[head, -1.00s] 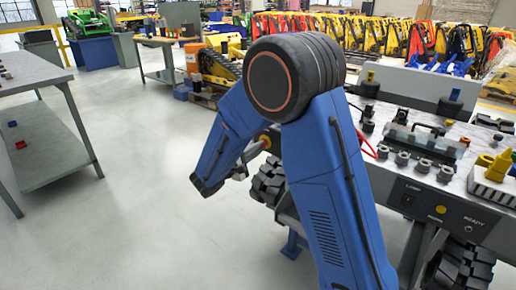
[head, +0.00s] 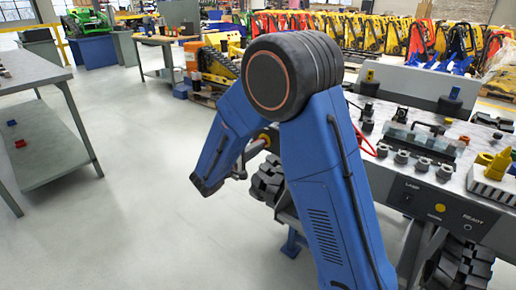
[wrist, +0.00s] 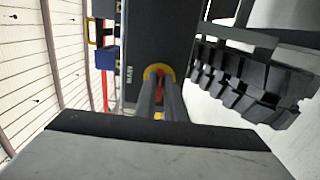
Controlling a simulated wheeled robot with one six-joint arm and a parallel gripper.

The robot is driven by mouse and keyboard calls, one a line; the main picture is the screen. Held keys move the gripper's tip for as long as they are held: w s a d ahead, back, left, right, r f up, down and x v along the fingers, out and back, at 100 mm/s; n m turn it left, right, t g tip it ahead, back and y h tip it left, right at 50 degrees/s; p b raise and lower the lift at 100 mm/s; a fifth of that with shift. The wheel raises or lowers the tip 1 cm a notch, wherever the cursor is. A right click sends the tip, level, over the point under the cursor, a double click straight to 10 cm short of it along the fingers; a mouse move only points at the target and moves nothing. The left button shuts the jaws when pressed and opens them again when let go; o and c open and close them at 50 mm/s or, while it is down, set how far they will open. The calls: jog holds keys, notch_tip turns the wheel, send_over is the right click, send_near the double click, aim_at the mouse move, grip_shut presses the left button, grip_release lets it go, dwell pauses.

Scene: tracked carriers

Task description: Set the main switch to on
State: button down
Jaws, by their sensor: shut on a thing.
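The main switch shows in the wrist view as a red knob with a yellow ring (wrist: 152,70) on a dark panel (wrist: 145,30) marked MAIN. My gripper (wrist: 161,88) is shut on the knob, its two grey fingers on either side of it. The fingers cover most of the knob, so its setting cannot be read. My blue arm hides part of the bench there.
A black tracked wheel (head: 267,182) sits close beside the switch, and its tread (wrist: 245,85) fills the right of the wrist view. The bench front (head: 440,208) carries lamp, horn and ready controls. A grey shelf table (head: 45,150) stands left, with clear floor between.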

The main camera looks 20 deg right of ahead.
jog(key=c, duration=1.8)
grip_release()
jog(key=shift+c, duration=0.2)
jog(key=shift+s+a, duration=0.1)
jog(key=v, duration=1.7)
